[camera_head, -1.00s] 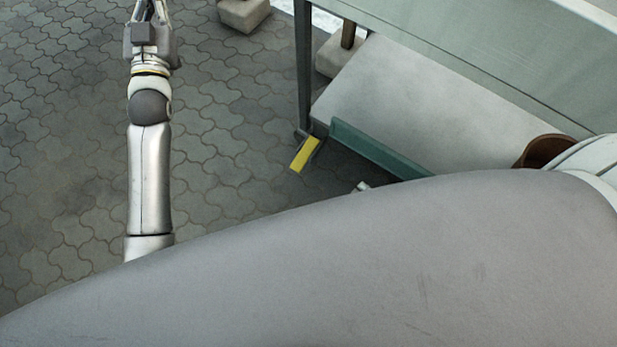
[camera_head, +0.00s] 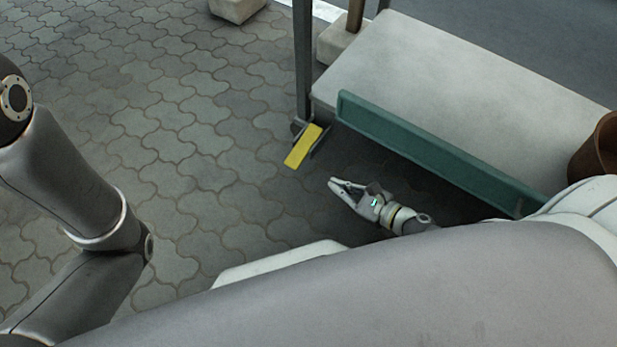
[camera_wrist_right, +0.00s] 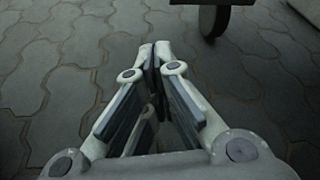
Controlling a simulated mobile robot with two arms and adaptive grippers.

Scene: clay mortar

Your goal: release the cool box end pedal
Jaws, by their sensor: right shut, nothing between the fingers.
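The yellow pedal (camera_head: 303,146) sits low at the foot of a dark upright leg (camera_head: 303,60), just above the paving, tilted toward the lower left. My right gripper (camera_head: 334,185) is below and slightly right of the pedal, apart from it, low over the paving. Its fingers are shut with nothing between them; the fingertips meet in the right wrist view (camera_wrist_right: 153,50). A dark wheel (camera_wrist_right: 214,20) under a dark flat part shows ahead and to the right there. My left arm shows at the left, but its gripper is out of view.
A pale grey shelf (camera_head: 450,65) with a green edge board (camera_head: 430,150) lies right of the leg. A brown pot (camera_head: 597,150) stands at its right end. Stone blocks (camera_head: 238,7) sit at the back. The paving left of the pedal is open.

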